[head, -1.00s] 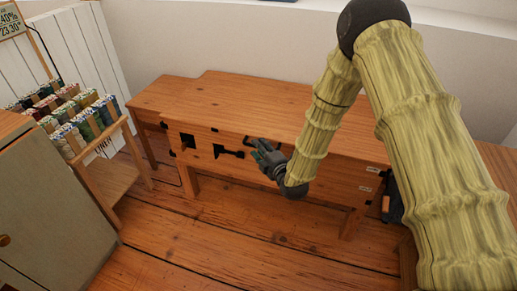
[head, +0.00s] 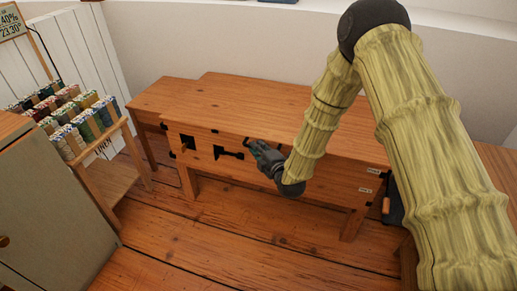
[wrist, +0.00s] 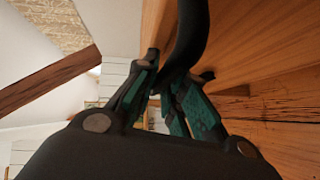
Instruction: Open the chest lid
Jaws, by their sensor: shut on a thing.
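The wooden chest (head: 320,178) stands on legs against the wall in the head view. Its flat lid (head: 270,103) is down. Black metal fittings (head: 228,153) show on the front face. My gripper (head: 251,148) is at the front of the chest, just below the lid's front edge. In the wrist view my gripper (wrist: 178,80) is shut on a dark curved handle (wrist: 191,38), which runs up between its fingers. The fingers hide part of the handle.
A wooden rack (head: 108,140) of colourful rolls and a grey-green cabinet (head: 50,200) stand at the left. A lower wooden surface (head: 158,97) adjoins the chest's left end. Plank floor (head: 205,235) is clear in front.

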